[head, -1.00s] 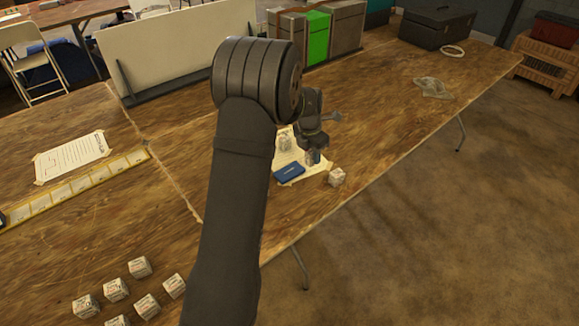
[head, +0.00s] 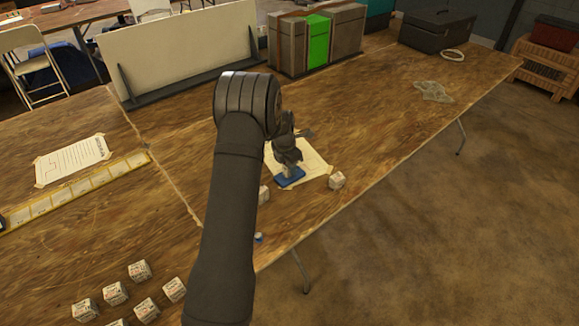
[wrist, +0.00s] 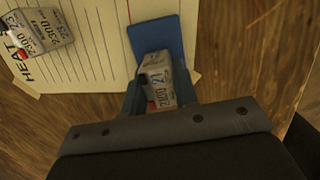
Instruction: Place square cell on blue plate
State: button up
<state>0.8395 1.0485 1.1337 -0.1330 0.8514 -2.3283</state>
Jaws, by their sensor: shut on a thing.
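The blue plate (head: 284,183) lies on a lined paper sheet on the wooden table; it also shows in the wrist view (wrist: 157,38). My gripper (wrist: 160,95) is shut on a square cell (wrist: 157,80), a pale printed block with a red mark, between its two blue-grey fingers. In the wrist view the cell overlaps the near part of the plate. I cannot tell whether it touches the plate. In the head view my gripper (head: 291,165) is low over the plate, and its fingers partly hide the plate and cell.
Another printed cell (wrist: 38,30) lies on the paper (wrist: 85,60). Loose cells (head: 337,180) (head: 264,195) sit near the sheet, and a small blue item (head: 258,238) lies near the table edge. Several cells (head: 140,270) stand at front left. Boxes (head: 318,40) stand at the back.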

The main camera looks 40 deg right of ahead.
aim_at(286, 165)
jog(key=shift+f, duration=0.15)
jog(key=o, duration=1.1)
jog(key=shift+c, duration=0.2)
notch_tip(286, 165, up, 12)
jog(key=a, duration=0.1)
jog(key=shift+a, duration=0.4)
